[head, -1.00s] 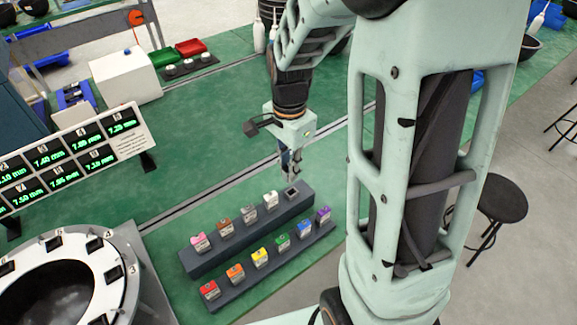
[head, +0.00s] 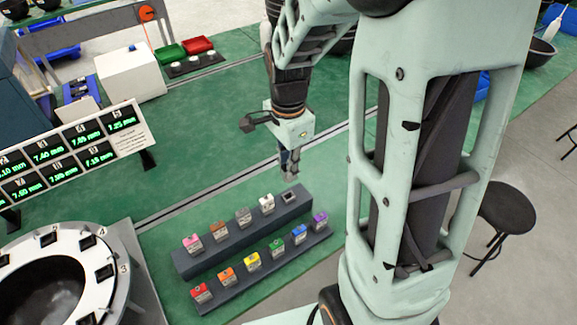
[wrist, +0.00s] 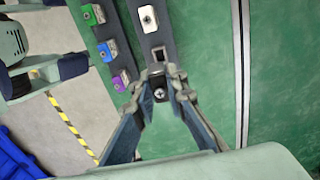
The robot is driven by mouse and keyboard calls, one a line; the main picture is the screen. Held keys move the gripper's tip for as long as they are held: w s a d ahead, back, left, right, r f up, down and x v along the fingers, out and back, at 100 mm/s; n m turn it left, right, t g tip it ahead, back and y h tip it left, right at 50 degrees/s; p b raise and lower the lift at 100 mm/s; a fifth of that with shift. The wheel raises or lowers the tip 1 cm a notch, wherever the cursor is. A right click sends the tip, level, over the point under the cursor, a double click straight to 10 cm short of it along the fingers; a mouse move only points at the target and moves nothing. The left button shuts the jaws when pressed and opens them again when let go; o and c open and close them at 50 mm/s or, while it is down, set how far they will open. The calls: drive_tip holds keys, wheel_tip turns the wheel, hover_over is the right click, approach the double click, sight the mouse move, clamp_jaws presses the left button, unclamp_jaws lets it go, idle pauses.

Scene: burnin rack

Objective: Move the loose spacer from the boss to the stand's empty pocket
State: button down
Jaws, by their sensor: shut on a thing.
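My gripper (head: 290,170) points down just above the far right end of the stand's rear row. In the wrist view my gripper (wrist: 161,90) is shut on a small dark spacer (wrist: 160,94) with a round, cross-marked face. The stand (head: 205,264) has two stepped rows of coloured spacers. Its empty pocket (head: 288,196), a dark square, is at the rear row's right end, past the white spacer (head: 267,203). In the wrist view the empty pocket (wrist: 158,55) shows just beyond the fingertips, apart from the held spacer. I cannot make out the boss.
The front row holds several spacers, with the purple one (head: 320,220) nearest the gripper. A round white fixture (head: 108,248) with numbered pockets stands at left, below a panel of green readouts (head: 70,150). Green bench top (head: 205,130) is clear behind the stand.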

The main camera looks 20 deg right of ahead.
drive_tip(key=shift+f+b, duration=2.1)
drive_tip(key=shift+f, duration=0.8)
drive_tip(key=shift+f+b, duration=0.9)
drive_tip(key=shift+f, duration=0.35)
drive_tip(key=c, duration=1.8)
unclamp_jaws()
drive_tip(key=shift+c, duration=0.2)
wheel_tip(320, 180, up, 12)
drive_tip(key=shift+r, duration=0.1)
